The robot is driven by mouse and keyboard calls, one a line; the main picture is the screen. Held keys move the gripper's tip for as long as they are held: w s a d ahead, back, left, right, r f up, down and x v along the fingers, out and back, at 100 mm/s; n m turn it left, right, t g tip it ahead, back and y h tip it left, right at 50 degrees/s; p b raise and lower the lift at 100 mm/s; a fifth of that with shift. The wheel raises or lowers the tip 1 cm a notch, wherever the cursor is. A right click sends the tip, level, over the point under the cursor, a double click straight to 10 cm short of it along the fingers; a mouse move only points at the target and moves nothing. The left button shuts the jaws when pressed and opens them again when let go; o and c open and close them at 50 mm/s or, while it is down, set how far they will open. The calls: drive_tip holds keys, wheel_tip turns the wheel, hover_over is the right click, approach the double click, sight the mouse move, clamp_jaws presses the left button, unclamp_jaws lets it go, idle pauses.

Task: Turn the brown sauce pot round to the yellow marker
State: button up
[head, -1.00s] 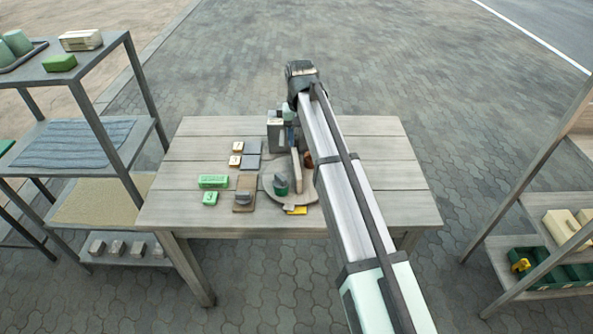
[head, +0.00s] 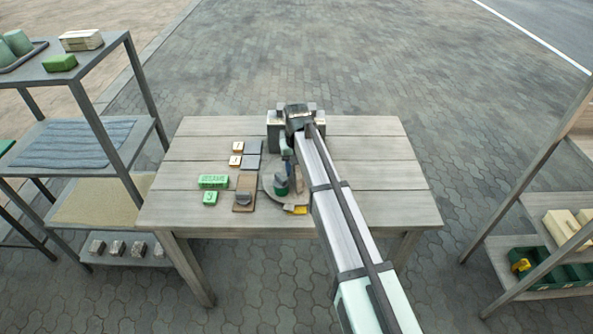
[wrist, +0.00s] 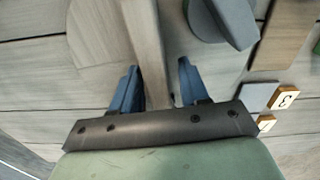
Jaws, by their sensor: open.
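A round turntable (head: 268,183) lies on the table, partly under my arm; its disc also shows in the wrist view (wrist: 95,35). A green pot with a grey top (head: 281,187) stands on it. A pale wooden divider bar (wrist: 146,40) runs between the fingers of my gripper (wrist: 158,70), which is open around it; I cannot tell whether they touch. In the head view my gripper (head: 287,152) is over the turntable's far side. The yellow marker (head: 300,210) lies at its near edge, partly covered. The brown sauce pot is hidden behind my arm.
Left of the turntable are a brown board with a grey piece (head: 243,197), green blocks (head: 213,181) and small number tiles (head: 236,160). A grey block (head: 275,132) stands behind. The table's left side (head: 180,165) is clear.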

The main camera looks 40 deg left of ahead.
drive_tip(key=shift+f, duration=0.65)
clamp_jaws()
